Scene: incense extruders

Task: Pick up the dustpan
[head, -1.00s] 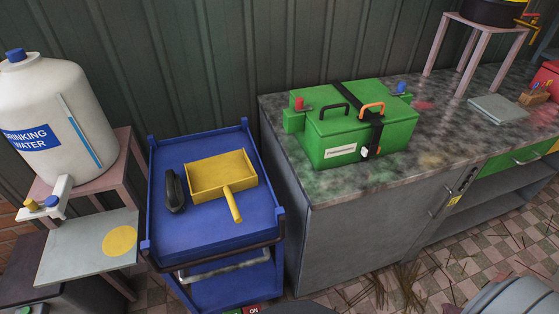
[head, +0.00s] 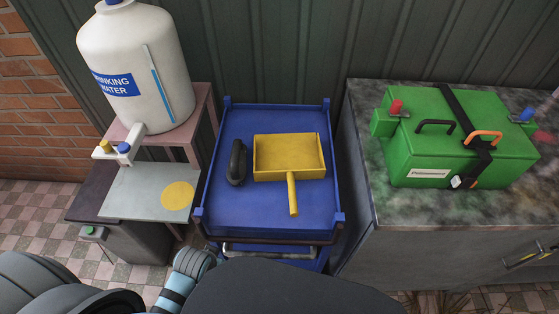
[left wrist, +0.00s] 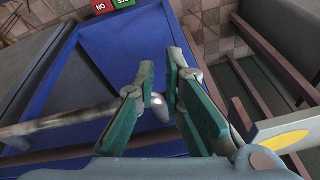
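The yellow dustpan (head: 289,155) lies on the top tray of the blue cart (head: 268,222) in the head view. It has a shallow square pan, and its handle (head: 292,194) points toward me. My left gripper (left wrist: 160,64) shows in the left wrist view, with its two green-padded fingers apart and nothing held between them. It is near the cart's blue side and metal bar. The dustpan cannot be made out in the wrist view. My right gripper is in neither view.
A dark brush-like object (head: 236,163) lies left of the dustpan. A white water tank (head: 135,70) stands left, above a grey plate (head: 135,195) with a yellow disc. A green box (head: 455,140) sits on the counter (head: 385,205) at the right, close beside the cart.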

